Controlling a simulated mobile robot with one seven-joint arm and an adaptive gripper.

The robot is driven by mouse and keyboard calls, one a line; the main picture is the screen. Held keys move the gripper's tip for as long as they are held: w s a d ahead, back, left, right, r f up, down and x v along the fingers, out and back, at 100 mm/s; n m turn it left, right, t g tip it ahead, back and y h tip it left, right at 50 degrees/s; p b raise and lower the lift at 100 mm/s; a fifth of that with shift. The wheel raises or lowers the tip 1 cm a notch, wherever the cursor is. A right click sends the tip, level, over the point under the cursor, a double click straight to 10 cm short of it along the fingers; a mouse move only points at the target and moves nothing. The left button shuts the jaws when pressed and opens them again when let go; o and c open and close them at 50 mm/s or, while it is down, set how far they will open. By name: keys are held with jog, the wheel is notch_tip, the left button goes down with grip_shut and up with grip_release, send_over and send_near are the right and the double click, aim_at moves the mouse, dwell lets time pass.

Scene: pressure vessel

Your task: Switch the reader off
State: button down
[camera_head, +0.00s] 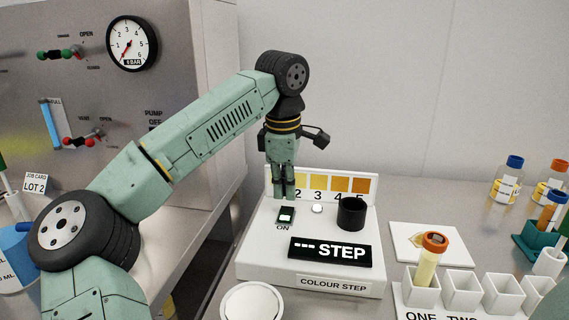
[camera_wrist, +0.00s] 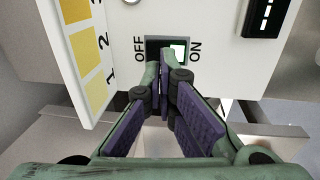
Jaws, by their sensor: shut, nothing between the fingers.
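The reader (camera_head: 310,270) is a white box labelled COLOUR STEP, with a dark display (camera_head: 330,252) reading "--- STEP". Its black rocker switch (camera_head: 286,215) has a lit, pale green part and an ON label below it. In the wrist view the switch (camera_wrist: 181,46) lies between the words OFF at left and ON at right, with the lit part on the ON side. My gripper (camera_head: 284,194) points down, shut and empty, just above and behind the switch. In the wrist view its fingertips (camera_wrist: 160,58) overlap the switch's OFF side; whether they touch it I cannot tell.
A black round well (camera_head: 351,214) and white button (camera_head: 317,208) sit beside the switch. A numbered yellow-to-brown colour card (camera_head: 337,184) stands behind. An orange-capped tube (camera_head: 430,258) stands in a white rack at right. A grey panel with a gauge (camera_head: 131,44) is at left.

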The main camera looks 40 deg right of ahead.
aim_at(285, 216)
jog(key=shift+w+d+f+p, duration=0.15)
jog(key=shift+f+p, duration=0.15)
jog(key=shift+f, duration=1.45)
jog(key=shift+f, duration=0.15)
jog(key=shift+w+d+f, duration=0.15)
jog(key=shift+f, duration=0.1)
jog(key=shift+s+a+f, duration=0.1)
jog(key=shift+s+a, duration=0.55)
